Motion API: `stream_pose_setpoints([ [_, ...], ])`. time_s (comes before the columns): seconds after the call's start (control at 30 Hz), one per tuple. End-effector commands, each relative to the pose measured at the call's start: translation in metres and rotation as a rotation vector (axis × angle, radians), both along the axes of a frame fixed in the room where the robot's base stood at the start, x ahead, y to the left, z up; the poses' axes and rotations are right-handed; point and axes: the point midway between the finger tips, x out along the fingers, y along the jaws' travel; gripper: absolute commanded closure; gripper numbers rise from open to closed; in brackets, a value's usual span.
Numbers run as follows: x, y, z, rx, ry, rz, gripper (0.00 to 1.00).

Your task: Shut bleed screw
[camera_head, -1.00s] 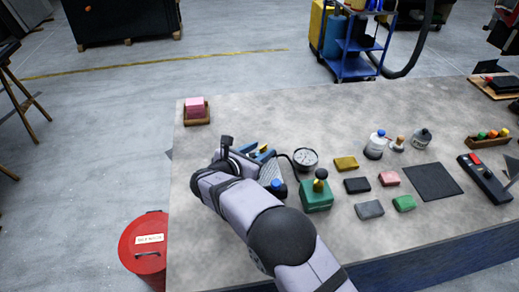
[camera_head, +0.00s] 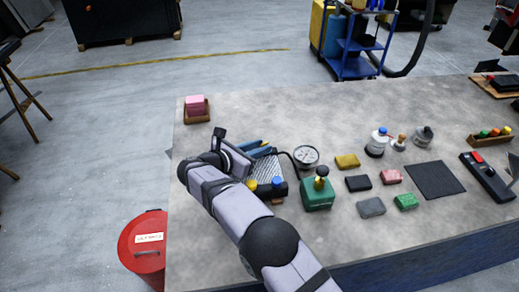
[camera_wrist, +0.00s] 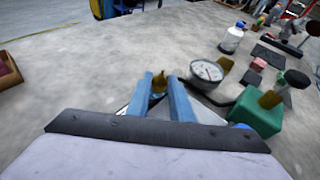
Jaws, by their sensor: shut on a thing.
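My gripper (camera_head: 266,149) is over the left part of the bench, at the back of a dark block fixture with a metal plate (camera_head: 262,169). In the wrist view, its two blue fingers (camera_wrist: 166,94) close around a small brass-yellow piece (camera_wrist: 159,82), which looks like the bleed screw. Its lower part and seat are hidden by the fingers. A round pressure gauge (camera_head: 306,155) stands just right of the fingers; it also shows in the wrist view (camera_wrist: 206,71). A yellow cap (camera_head: 251,184) and a blue cap (camera_head: 277,181) sit at the fixture's front.
A green block with a black knob (camera_head: 318,194) stands close right of the fixture. Bottles (camera_head: 376,144), coloured blocks (camera_head: 346,161) and a dark mat (camera_head: 433,181) lie farther right. A pink block in a tray (camera_head: 196,107) sits at the back left.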

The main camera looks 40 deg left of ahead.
Motion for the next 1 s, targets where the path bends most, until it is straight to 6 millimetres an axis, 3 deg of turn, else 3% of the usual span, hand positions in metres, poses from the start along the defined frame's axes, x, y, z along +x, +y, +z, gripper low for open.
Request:
stream_pose_setpoints([
  [0.8, 0.0003, 0.0025, 0.0054, 0.008, -0.001, -0.091, 1.00],
  [0.83, 0.0002, 0.0025, 0.0054, 0.008, -0.001, -0.091, 0.75],
  [0.9, 0.0002, 0.0024, 0.0050, 0.008, -0.001, -0.091, 0.61],
  [1.0, -0.0002, 0.0020, 0.0037, 0.006, 0.001, -0.091, 0.61],
])
